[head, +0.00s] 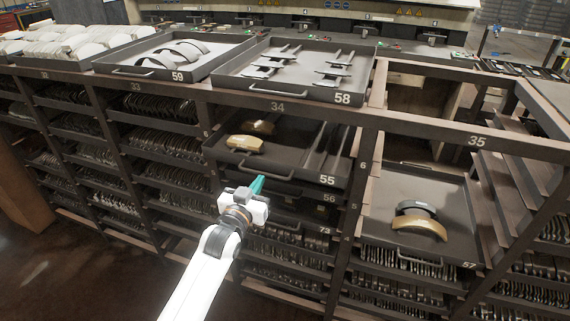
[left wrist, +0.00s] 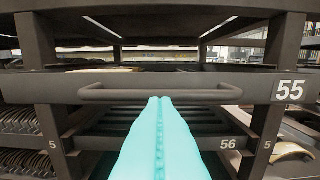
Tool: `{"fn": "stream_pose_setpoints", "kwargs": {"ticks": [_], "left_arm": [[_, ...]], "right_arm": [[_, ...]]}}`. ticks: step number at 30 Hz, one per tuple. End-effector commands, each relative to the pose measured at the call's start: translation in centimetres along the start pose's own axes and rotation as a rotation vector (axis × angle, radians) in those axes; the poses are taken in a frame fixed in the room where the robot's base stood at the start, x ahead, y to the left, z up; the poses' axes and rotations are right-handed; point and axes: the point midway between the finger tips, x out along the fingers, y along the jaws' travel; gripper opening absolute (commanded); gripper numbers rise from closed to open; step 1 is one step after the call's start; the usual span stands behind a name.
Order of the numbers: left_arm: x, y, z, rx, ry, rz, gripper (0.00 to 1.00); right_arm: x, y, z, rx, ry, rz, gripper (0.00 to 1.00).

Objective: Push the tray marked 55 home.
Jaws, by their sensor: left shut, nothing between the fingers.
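The tray marked 55 (head: 312,172) sits in bay 34 of the rack, pulled partly out toward me. It holds two brake shoes at its left and long dark bars at its right. Its front face and bar handle also show in the left wrist view (left wrist: 255,88). My left gripper (head: 258,184) is shut and empty, just in front of the tray's handle. In the left wrist view the teal fingertips (left wrist: 160,101) are together at the handle's middle, just below the bar; I cannot tell whether they touch. My right gripper is not in view.
Tray 56 (head: 318,196) sits right below tray 55. Tray 57 (head: 440,247), with two brake shoes, sticks out at the right in bay 35. Trays 58 (head: 322,93) and 59 (head: 150,72) rest on the rack top. A dark upright (head: 360,180) stands right of tray 55.

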Motion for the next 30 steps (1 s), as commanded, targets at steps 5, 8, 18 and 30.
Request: {"fn": "stream_pose_setpoints", "kwargs": {"ticks": [5,8,18,30], "left_arm": [[1.6,0.0,0.1,0.000,-0.004,0.000,0.00],[2.4,0.0,0.1,0.000,-0.005,0.000,0.00],[5.1,0.0,0.0,0.001,-0.005,0.000,0.00],[8.3,0.0,0.0,0.001,-0.005,0.000,0.00]], "right_arm": [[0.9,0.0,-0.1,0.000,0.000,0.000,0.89],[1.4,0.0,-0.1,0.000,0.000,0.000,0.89],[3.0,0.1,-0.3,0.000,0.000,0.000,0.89],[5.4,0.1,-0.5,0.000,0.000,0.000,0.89]]}}
